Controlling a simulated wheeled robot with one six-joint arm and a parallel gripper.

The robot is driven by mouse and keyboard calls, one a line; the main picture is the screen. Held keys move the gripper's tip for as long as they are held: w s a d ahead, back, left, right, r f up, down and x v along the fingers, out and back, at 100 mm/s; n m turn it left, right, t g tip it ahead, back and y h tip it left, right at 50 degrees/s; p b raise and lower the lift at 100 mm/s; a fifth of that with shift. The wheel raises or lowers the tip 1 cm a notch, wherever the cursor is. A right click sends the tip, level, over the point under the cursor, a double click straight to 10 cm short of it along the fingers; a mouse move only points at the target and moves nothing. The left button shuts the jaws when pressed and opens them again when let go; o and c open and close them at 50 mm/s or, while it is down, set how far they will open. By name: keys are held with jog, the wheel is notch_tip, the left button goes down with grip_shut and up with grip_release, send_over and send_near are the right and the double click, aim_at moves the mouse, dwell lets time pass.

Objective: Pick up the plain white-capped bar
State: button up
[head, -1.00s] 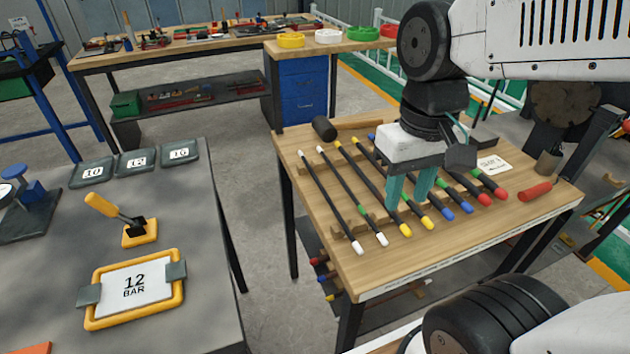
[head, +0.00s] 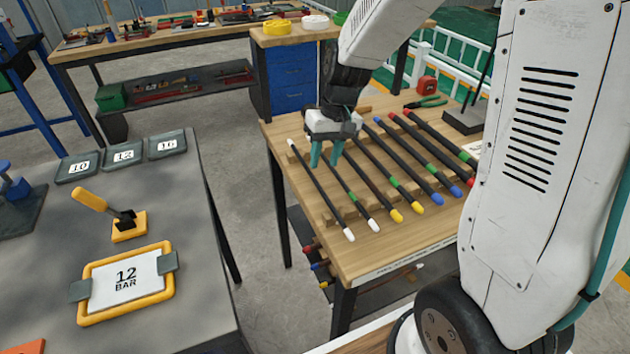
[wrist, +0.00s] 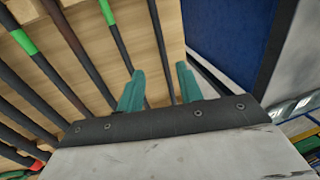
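The plain white-capped bar (head: 322,193) is dark with no coloured band and lies leftmost in the row on the wooden bench (head: 380,260). A second white-capped bar (head: 343,183), with a green band, lies just right of it. My gripper (head: 324,163) is open and empty above the far part of these two bars. In the wrist view, the plain bar (wrist: 158,45) runs between the open fingers of my gripper (wrist: 160,78), still beyond the tips. The green-banded bar lies by the left finger there. The plain bar's far white end shows beside my gripper in the head view.
Yellow-, blue- and red-capped bars (head: 408,165) lie to the right on wooden supports. A grey table (head: 200,290) with a framed 12 BAR sign (head: 125,283) stands left, across a floor gap. A blue drawer cabinet (head: 298,90) stands behind.

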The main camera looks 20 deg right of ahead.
aim_at(317, 182)
jog(key=f, duration=0.1)
jog(key=a+f, duration=0.1)
jog(key=f, duration=0.3)
jog(key=shift+a, duration=0.3)
jog(key=shift+c, duration=0.4)
grip_shut()
